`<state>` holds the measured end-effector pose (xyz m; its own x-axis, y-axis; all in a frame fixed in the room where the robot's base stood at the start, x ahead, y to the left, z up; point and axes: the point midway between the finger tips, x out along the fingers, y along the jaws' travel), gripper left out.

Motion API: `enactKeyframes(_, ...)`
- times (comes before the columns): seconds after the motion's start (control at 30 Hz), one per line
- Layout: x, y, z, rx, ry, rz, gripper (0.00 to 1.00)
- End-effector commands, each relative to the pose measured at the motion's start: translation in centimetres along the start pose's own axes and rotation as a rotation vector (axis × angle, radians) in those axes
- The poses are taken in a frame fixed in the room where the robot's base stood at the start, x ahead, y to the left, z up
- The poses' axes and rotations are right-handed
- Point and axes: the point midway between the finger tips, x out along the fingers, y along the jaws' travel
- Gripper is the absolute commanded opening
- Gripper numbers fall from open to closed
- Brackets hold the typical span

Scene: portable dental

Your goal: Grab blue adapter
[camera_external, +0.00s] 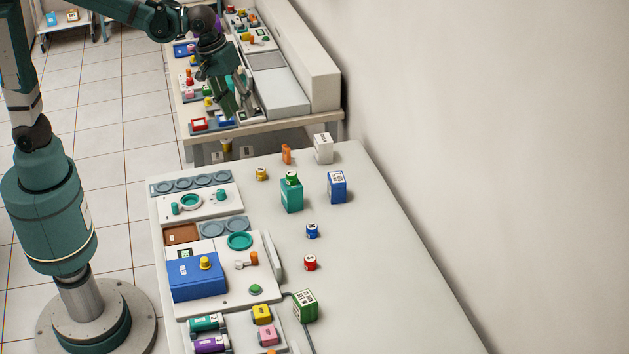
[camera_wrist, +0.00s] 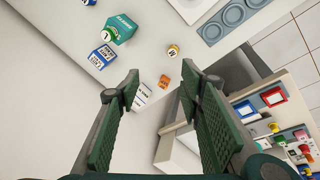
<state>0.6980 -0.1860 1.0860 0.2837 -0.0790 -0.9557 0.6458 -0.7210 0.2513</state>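The small blue cylinder marked M (camera_external: 312,231), which looks like the blue adapter, stands on the near white table, between a teal bottle and a small red cylinder. In the wrist view a small part of a blue piece (camera_wrist: 89,2) shows at the top edge, probably the same cylinder. My gripper (camera_external: 229,107) is over the far bench in the external view, well away from the blue cylinder. In the wrist view my gripper (camera_wrist: 160,82) is open, its fingers apart with nothing held between them.
A blue box (camera_external: 337,187), teal bottle (camera_external: 291,195), red cylinder (camera_external: 310,263), yellow cylinder (camera_external: 261,174), orange piece (camera_external: 286,154) and white box (camera_external: 323,148) stand around it. Trays and a blue case (camera_external: 196,278) fill the table's left. The right side is clear, beside a wall.

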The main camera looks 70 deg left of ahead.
Motion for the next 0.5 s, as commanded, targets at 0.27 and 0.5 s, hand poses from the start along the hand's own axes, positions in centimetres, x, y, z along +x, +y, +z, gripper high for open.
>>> enactKeyframes(0.27, 2.4, 5.3, 0.5, -0.112, -0.032, -0.037, 0.37)
enactKeyframes(0.5, 5.0, 9.4, 1.5, -0.211, -0.054, -0.076, 0.37)
